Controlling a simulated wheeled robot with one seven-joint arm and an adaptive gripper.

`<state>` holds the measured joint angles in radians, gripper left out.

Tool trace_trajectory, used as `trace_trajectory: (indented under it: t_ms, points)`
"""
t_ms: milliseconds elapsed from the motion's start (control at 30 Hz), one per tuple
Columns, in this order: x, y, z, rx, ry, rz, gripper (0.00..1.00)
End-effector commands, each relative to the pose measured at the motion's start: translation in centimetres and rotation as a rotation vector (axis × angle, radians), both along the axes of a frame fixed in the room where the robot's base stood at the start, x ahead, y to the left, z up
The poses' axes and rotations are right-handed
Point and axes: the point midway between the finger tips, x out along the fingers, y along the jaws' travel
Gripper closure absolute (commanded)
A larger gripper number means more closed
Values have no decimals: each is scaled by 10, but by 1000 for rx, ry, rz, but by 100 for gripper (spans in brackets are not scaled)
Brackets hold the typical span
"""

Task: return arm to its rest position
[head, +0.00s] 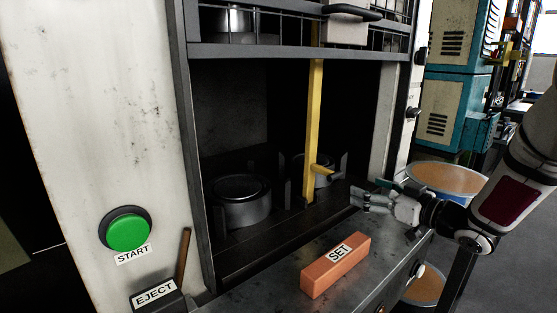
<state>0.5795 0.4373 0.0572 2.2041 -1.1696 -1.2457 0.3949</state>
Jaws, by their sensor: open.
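My arm reaches in from the right edge, and my gripper (362,197) is at its left end. The gripper is open and I see nothing held in it. It hovers over the right part of the metal ledge, in front of the dark machine bay. A dark round pot (240,201) stands inside the bay at the left. A second pot (323,175) stands farther right, partly hidden behind a yellow upright bar (314,130). An orange block (336,265) labelled SET lies on the ledge, left of and below my gripper.
A green START button (127,231) and an EJECT lever (183,257) are on the left. A raised barred gate (270,50) hangs above the bay. Brown-filled tubs (445,178) stand behind and below my arm. Teal machines (452,100) are at the back right.

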Motion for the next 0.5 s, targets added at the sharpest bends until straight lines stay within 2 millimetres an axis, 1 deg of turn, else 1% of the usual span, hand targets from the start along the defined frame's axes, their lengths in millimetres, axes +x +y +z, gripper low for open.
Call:
trace_trajectory:
  t_ms: [33, 133, 267, 367, 467, 500]
  points:
    - [3, 0, 7, -48, 14, -41, 26]
    - [6, -7, 17, -156, 71, -160, 26]
    - [-3, -20, 29, -270, 163, -324, 26]
    - [-22, -29, 38, -332, 245, -440, 26]
    - [-49, -35, 45, -373, 340, -543, 26]
    - [-62, -36, 46, -384, 381, -579, 26]
